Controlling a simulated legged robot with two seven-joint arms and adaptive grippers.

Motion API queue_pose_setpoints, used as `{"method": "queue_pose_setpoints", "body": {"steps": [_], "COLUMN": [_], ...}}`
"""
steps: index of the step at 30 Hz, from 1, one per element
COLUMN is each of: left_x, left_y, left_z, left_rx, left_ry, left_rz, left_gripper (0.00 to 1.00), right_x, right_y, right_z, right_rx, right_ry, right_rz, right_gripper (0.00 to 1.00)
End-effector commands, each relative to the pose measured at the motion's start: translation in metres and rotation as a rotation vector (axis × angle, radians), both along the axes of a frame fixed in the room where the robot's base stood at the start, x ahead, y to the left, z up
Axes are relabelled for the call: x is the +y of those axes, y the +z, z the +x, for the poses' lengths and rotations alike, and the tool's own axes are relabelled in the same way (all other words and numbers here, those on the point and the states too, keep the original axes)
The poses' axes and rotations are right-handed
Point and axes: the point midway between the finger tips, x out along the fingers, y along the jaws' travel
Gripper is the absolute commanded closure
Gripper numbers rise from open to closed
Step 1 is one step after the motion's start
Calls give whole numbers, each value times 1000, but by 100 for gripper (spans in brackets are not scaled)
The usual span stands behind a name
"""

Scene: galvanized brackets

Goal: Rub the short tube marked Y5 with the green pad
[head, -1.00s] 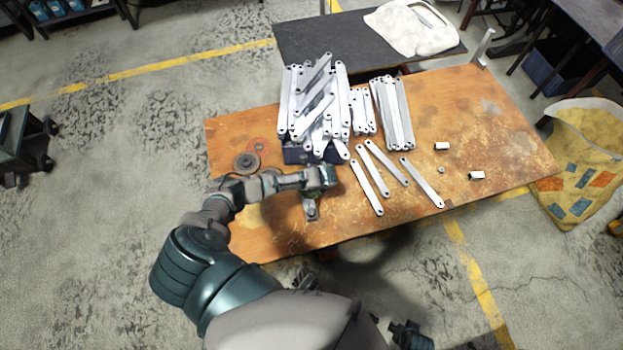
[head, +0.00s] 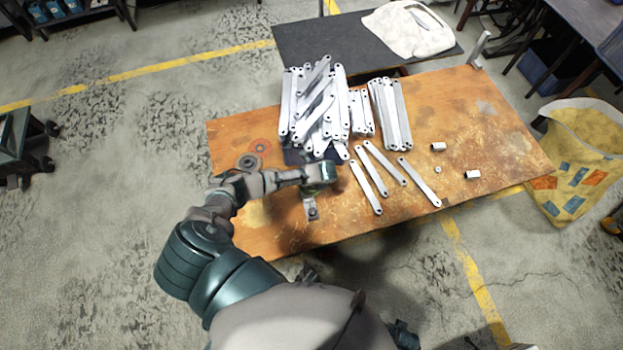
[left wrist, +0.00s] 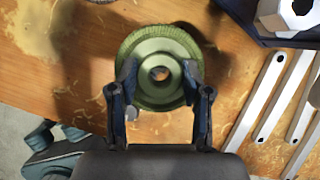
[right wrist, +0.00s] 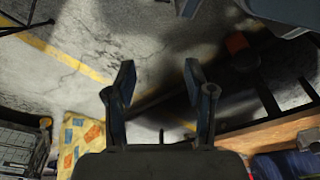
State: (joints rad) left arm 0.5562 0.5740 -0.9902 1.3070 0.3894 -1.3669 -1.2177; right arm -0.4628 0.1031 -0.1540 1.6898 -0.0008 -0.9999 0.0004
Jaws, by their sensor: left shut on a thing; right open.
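The green pad (left wrist: 150,47), a round disc with a centre hole, sits between the fingers of my left gripper (left wrist: 160,78), which is shut on it. Wooden tabletop shows behind the pad. In the head view my left gripper (head: 322,178) is over the near side of the table, and the pad cannot be made out there. Two short tubes lie on the right of the table, one farther back (head: 438,147) and one nearer (head: 473,174). No Y5 marking is readable on either. My right gripper (right wrist: 160,82) is open and empty, off the table over the floor.
Long flat brackets are piled in a dark bin (head: 296,156), with more stacked beside it. Several loose brackets (head: 420,181) lie between my left gripper and the tubes. A small nut (head: 438,169) lies between the tubes. The wooden table's (head: 480,140) right side is mostly clear.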

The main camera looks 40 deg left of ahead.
Motion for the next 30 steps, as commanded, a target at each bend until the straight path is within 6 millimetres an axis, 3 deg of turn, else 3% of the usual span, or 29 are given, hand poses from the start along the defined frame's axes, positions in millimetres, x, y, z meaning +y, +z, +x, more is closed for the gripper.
{"method": "queue_pose_setpoints", "body": {"steps": [9,25,30], "left_x": [0,1,-11], "left_y": [6,6,18], "left_z": [-1,-1,2], "left_rx": [0,0,-3], "left_ry": [1,5,164], "left_rz": [1,0,-3], "left_gripper": [84,84,84], "right_x": [-1,-1,-1], "right_y": [-14,-14,-14], "right_z": [-7,-7,-7], "right_rx": [6,9,5], "right_ry": [2,2,2], "right_rz": [1,-2,-1], "right_gripper": [46,46,46]}}
